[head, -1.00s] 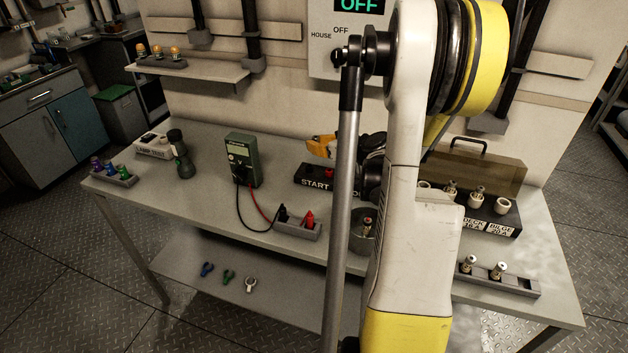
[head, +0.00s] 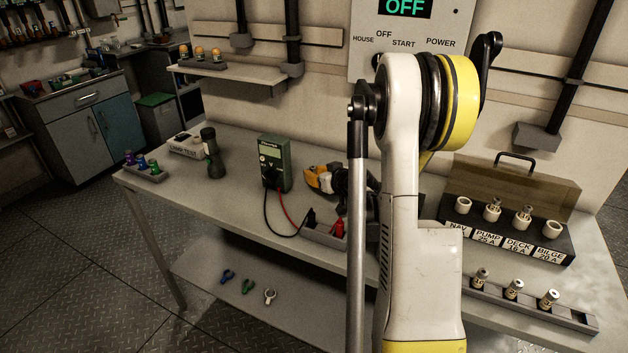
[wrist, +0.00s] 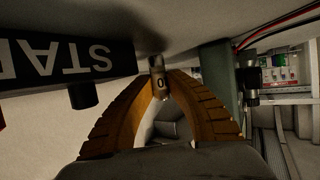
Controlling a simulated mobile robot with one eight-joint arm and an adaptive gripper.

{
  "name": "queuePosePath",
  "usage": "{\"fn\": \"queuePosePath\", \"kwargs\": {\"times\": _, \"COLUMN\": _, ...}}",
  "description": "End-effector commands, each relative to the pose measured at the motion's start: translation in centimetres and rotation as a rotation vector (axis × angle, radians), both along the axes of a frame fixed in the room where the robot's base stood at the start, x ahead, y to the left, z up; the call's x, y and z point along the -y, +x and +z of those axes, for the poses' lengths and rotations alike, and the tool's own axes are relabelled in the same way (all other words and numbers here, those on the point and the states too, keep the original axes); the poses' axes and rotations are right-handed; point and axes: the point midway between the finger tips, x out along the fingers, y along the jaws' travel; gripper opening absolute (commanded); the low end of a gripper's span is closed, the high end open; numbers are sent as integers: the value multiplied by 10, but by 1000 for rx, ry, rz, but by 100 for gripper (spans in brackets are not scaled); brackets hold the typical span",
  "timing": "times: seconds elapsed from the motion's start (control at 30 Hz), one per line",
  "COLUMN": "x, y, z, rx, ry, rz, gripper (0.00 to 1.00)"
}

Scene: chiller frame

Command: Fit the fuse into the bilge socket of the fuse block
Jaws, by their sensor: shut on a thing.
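My gripper (head: 313,178) has orange fingers and hangs above the bench, just right of the green multimeter. In the wrist view, my gripper (wrist: 158,88) is shut on a small metallic fuse (wrist: 158,80) marked with a "0". The fuse is hidden in the head view. The fuse block (head: 484,241) stands at the right of the bench, well apart from my gripper. Its bilge socket (head: 551,229), at the right end, is a pale, empty ring. The pump and deck sockets hold fuses. The nav socket (head: 463,205) looks empty.
A fuse tray (head: 580,317) at the front right holds three fuses, with its right end empty. The multimeter (head: 273,163) has leads running to a small holder. A raised clear cover (head: 515,184) stands behind the block. A START box (wrist: 60,70) is beside my gripper.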

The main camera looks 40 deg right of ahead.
Motion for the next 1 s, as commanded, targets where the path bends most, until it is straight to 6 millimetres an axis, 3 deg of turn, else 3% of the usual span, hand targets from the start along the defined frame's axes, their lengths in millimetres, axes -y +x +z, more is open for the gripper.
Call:
{"fn": "queuePosePath", "kwargs": {"times": 0.03, "x": 0, "y": 0, "z": -8, "rx": 0, "ry": 0, "rz": 0, "gripper": 0}}
{"fn": "queuePosePath", "kwargs": {"times": 0.37, "x": 0, "y": 0, "z": -9, "rx": 0, "ry": 0, "rz": 0, "gripper": 0}}
{"fn": "queuePosePath", "kwargs": {"times": 0.4, "x": 0, "y": 0, "z": -9, "rx": 0, "ry": 0, "rz": 0, "gripper": 20}}
{"fn": "queuePosePath", "kwargs": {"times": 0.47, "x": 0, "y": 0, "z": -8, "rx": 0, "ry": 0, "rz": 0, "gripper": 36}}
{"fn": "queuePosePath", "kwargs": {"times": 0.83, "x": 0, "y": -1, "z": -3, "rx": 0, "ry": 0, "rz": 0, "gripper": 36}}
{"fn": "queuePosePath", "kwargs": {"times": 1.0, "x": -4, "y": -27, "z": 9, "rx": 1, "ry": 0, "rz": -4, "gripper": 36}}
